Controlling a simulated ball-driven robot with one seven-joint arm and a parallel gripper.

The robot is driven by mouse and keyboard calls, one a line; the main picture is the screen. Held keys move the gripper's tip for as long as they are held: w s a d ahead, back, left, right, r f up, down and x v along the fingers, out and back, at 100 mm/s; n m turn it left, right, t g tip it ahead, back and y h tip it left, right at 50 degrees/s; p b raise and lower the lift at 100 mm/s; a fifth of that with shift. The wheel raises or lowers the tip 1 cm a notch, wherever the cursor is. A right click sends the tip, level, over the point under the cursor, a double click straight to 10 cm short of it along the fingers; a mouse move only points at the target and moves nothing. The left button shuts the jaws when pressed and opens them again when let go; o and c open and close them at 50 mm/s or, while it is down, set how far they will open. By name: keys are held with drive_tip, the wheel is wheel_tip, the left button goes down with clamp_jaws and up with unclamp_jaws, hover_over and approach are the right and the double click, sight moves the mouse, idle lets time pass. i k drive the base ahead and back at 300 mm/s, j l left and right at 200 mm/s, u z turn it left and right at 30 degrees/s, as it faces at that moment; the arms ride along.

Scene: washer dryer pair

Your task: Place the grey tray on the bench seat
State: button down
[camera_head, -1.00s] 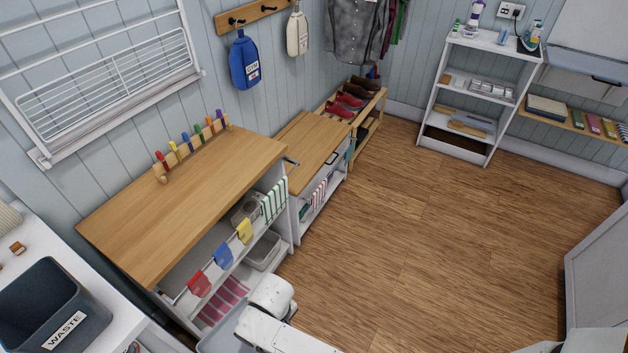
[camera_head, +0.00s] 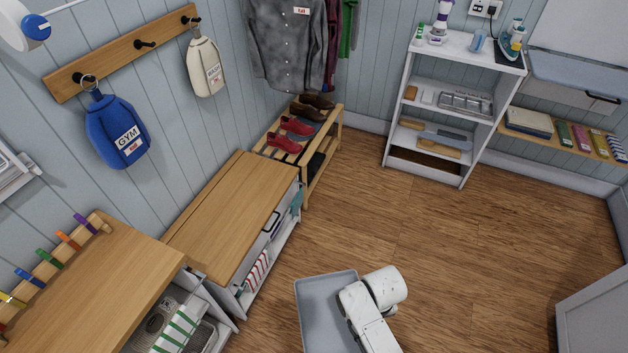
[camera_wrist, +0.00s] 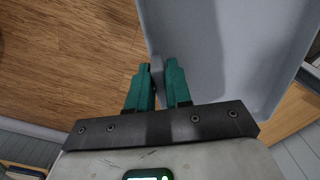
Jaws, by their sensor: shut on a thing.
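The grey tray (camera_head: 322,312) is held in the air over the floor, at the lower middle of the head view. In the wrist view the tray (camera_wrist: 225,50) fills the upper right. My gripper (camera_wrist: 157,78) is shut on the tray's rim, with its green fingers on either side of it. In the head view my white arm covers the tray's right part and hides the fingers. The bench seat (camera_head: 232,212) is a low wooden top left of the tray and its surface is bare. The tray is apart from it.
A higher wooden counter (camera_head: 100,300) with coloured pegs stands at the near left. A shoe rack (camera_head: 325,150) with shoes adjoins the bench's far end. A white shelf unit (camera_head: 398,120) stands at the back. The floor (camera_head: 480,240) to the right is clear.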

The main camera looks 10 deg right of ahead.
sight(245, 195)
drive_tip(key=i+l+z, duration=0.1)
drive_tip(key=i+z, duration=0.65)
drive_tip(key=i+u, duration=0.3)
drive_tip(key=i+l+u, duration=0.25)
drive_tip(key=i, duration=0.25)
drive_tip(key=i+l+u, duration=0.15)
drive_tip(key=i+u, duration=0.15)
drive_tip(key=i+l+u, duration=0.15)
drive_tip(key=u, duration=0.3)
drive_tip(key=i+l+u, duration=0.25)
drive_tip(key=u, duration=0.15)
drive_tip(key=i+l+u, duration=0.3)
drive_tip(key=u, duration=0.15)
drive_tip(key=i+l+u, duration=0.15)
drive_tip(key=l+u, duration=0.3)
drive_tip(key=j, duration=0.1)
